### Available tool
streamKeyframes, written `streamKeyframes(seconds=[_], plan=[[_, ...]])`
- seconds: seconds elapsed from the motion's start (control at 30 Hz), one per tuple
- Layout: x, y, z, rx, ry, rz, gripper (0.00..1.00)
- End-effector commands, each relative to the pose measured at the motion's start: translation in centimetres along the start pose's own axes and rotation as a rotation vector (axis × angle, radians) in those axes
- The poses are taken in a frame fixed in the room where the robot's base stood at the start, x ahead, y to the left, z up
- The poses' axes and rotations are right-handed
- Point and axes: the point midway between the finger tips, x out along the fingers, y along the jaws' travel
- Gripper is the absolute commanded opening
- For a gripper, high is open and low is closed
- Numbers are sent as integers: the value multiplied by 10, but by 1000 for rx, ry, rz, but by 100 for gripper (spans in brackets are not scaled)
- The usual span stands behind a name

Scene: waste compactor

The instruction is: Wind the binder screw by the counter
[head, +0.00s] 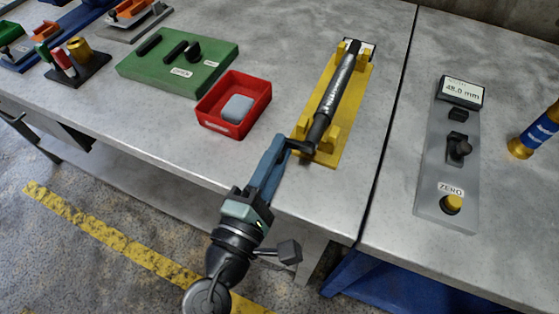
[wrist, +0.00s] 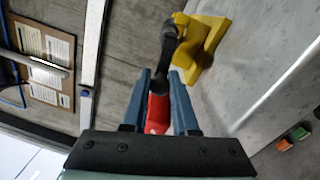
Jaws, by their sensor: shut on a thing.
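The binder screw (head: 338,90) is a dark rod lying in a yellow cradle (head: 330,150) on the grey bench. A black crank handle (head: 298,146) sticks out at its near end. My gripper (head: 281,143) is shut on this crank handle from the near left. In the wrist view the handle (wrist: 167,50) runs down between the two blue fingers of my gripper (wrist: 160,85), with the yellow cradle (wrist: 205,45) beyond. The counter (head: 445,175) is a grey panel on the right bench. Its display (head: 460,91) seems to read 48.0 mm, though the second digit is unclear. A yellow ZERO button (head: 452,203) sits at its near end.
A red tray (head: 211,124) holding a grey block stands left of the cradle. A green panel (head: 190,80) with black parts lies farther left. A blue and gold cylinder (head: 538,130) is at the right edge. A narrow gap separates the two benches.

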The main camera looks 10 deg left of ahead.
Motion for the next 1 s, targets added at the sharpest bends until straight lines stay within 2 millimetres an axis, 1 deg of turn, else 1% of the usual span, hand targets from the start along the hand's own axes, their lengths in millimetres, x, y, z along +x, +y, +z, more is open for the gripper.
streamKeyframes(seconds=[0.03,0.2,0.4,0.9,0.93,1.0], plan=[[0,6,0,33,-1,14,0],[1,10,1,114,-7,13,0],[1,13,2,167,-11,14,0],[2,14,4,181,-15,14,0],[2,14,4,181,-15,14,29],[2,14,4,181,-15,13,42]])
